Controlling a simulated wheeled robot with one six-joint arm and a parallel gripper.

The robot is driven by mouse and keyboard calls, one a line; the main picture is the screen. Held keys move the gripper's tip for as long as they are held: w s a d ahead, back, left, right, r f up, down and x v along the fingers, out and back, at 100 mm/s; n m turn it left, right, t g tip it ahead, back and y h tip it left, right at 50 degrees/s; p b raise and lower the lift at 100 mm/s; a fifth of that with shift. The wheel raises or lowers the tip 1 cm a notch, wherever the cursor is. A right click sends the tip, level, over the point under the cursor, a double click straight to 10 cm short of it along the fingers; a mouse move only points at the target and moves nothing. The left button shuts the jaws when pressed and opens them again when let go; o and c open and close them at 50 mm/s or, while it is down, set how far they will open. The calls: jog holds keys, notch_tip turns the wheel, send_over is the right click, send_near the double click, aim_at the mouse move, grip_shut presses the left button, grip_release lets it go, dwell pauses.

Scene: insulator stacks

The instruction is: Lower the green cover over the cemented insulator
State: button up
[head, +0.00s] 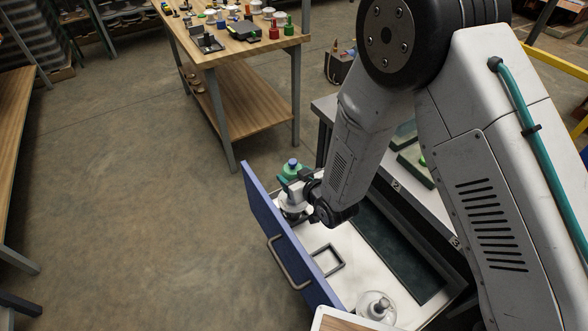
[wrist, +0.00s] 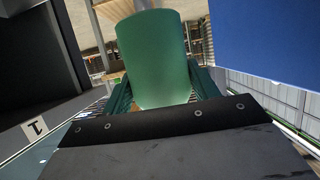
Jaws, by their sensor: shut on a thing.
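The green cover (head: 291,171), with a blue knob on top, is upright in the head view at the far left corner of the open drawer. In the wrist view the green cover (wrist: 155,60) fills the middle between the green fingers. My gripper (head: 290,186) is shut on it. A white, partly hidden piece (head: 294,211), apparently an insulator, stands just below the gripper; I cannot tell whether the cover touches it. A second white insulator (head: 376,306) stands at the drawer's near end. I cannot tell which one is cemented.
The open drawer (head: 338,291) has a blue front (head: 283,240) close to the gripper's left. Inside lie a small square frame (head: 327,260) and a dark mat (head: 392,250). A grey cabinet top (head: 402,184) is to the right. A wooden workbench (head: 228,50) with several small parts stands behind.

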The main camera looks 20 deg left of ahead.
jog(key=shift+f, duration=2.85)
jog(key=o, duration=1.1)
jog(key=shift+c, duration=0.2)
jog(key=shift+s, duration=0.1)
